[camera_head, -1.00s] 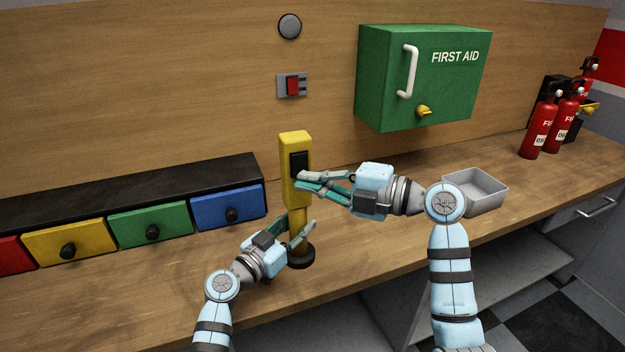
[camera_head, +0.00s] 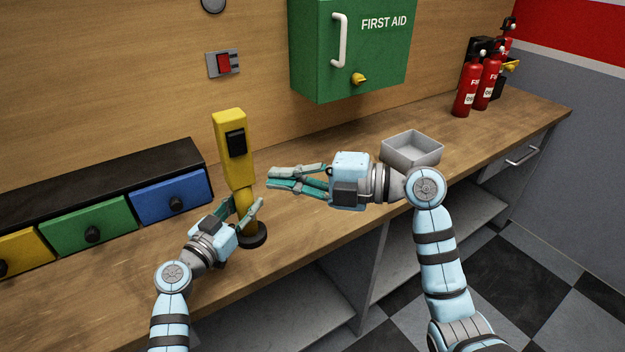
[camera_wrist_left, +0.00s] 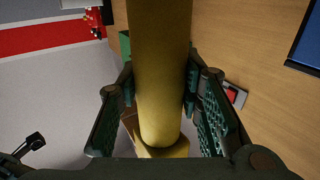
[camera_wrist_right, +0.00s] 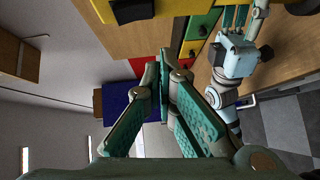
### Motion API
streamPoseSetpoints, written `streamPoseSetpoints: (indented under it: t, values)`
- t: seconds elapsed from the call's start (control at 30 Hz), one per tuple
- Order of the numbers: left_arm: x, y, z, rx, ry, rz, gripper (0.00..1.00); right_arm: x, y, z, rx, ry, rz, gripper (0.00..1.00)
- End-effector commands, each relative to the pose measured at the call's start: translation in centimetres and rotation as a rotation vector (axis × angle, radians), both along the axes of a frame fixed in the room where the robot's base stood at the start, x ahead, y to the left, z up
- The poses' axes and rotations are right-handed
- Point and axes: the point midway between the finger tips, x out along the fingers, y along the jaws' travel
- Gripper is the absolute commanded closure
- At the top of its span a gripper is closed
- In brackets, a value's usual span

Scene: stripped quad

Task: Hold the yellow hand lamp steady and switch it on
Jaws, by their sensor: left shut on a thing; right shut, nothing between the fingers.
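The yellow hand lamp (camera_head: 238,171) stands upright on its dark round base (camera_head: 252,238) on the wooden bench, with a black switch (camera_head: 236,143) on its upper front. My left gripper (camera_head: 246,207) is shut around the lamp's lower, round part; the left wrist view shows the yellow shaft (camera_wrist_left: 160,75) between both fingers. My right gripper (camera_head: 272,177) is shut and empty, to the right of the lamp and apart from it, below switch height. The right wrist view shows its fingers together and part of the lamp's head (camera_wrist_right: 103,10) at the top. I see no light from the lamp.
Coloured drawers (camera_head: 88,231) stand left of the lamp. A green first aid box (camera_head: 352,50) and a red wall switch (camera_head: 223,63) are on the back panel. A grey open tray (camera_head: 412,151) sits to the right, with red extinguishers (camera_head: 466,92) beyond. Bench right of the tray is clear.

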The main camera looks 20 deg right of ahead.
Motion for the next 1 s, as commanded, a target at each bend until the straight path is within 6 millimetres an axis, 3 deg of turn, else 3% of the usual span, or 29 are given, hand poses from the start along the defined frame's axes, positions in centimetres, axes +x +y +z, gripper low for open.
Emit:
streamPoseSetpoints:
  t: [0.1,0.3,0.73,0.77,0.9,1.0]
  values:
    - [0.0,0.0,0.0,-0.001,0.001,0.000,1.00,-1.2,-2.4,-0.3,-0.005,0.001,-0.001,1.00]
    - [0.0,0.0,0.0,-0.001,0.001,0.000,1.00,-2.4,-4.6,-0.5,-0.002,0.000,0.001,1.00]
    - [0.0,0.0,0.0,0.000,0.000,0.000,1.00,-2.6,-4.9,-0.4,0.000,0.000,0.001,1.00]
    - [0.0,0.0,0.0,0.000,0.000,0.000,0.62,-2.6,-4.9,-0.4,0.000,0.000,0.001,1.00]
    - [0.0,0.0,0.0,0.000,0.000,0.000,0.44,-2.6,-4.9,-0.4,0.000,0.000,0.001,1.00]
    - [0.0,0.0,0.0,0.000,0.000,0.000,0.44,-2.6,-4.9,-0.4,0.000,0.000,0.001,1.00]
